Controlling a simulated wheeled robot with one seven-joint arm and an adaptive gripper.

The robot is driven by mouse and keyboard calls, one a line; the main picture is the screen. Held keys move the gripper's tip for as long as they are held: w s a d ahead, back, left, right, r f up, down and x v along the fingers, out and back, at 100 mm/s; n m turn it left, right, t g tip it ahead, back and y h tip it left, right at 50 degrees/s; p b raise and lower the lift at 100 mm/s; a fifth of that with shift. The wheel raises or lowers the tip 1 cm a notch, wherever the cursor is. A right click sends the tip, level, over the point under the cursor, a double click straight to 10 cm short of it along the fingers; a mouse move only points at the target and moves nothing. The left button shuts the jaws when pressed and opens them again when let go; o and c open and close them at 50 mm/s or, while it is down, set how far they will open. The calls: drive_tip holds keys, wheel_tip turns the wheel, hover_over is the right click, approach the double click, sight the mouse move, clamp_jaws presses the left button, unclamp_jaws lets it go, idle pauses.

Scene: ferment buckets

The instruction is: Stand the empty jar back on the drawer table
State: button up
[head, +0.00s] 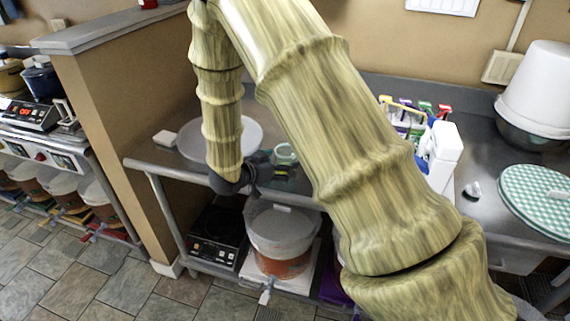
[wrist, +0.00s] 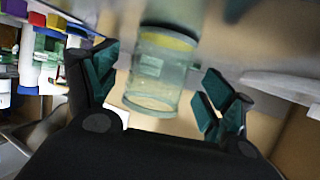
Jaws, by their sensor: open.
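The clear greenish glass jar (head: 285,154) is at the metal drawer table (head: 372,90), near its front edge. In the wrist view the jar (wrist: 155,78) lies between the two teal finger pads of my gripper (wrist: 157,92), with a gap showing on each side. My gripper (head: 262,170) is open around the jar and does not visibly hold it. The jar looks empty. Its base is partly hidden in the head view, so I cannot tell whether it rests fully on the table.
A round grey-white lid (head: 240,134) lies left of the jar. A white jug (head: 441,152), spray bottles and a checkered round cover (head: 540,197) are to the right. A white bucket (head: 540,88) sits at far right. Below are a lidded bucket (head: 284,232) and a black hot plate (head: 217,236).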

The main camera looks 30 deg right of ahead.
drive_tip(key=b+v, duration=0.1)
drive_tip(key=v, duration=0.7)
drive_tip(key=shift+s+a+r, duration=0.1)
drive_tip(key=shift+a, duration=0.15)
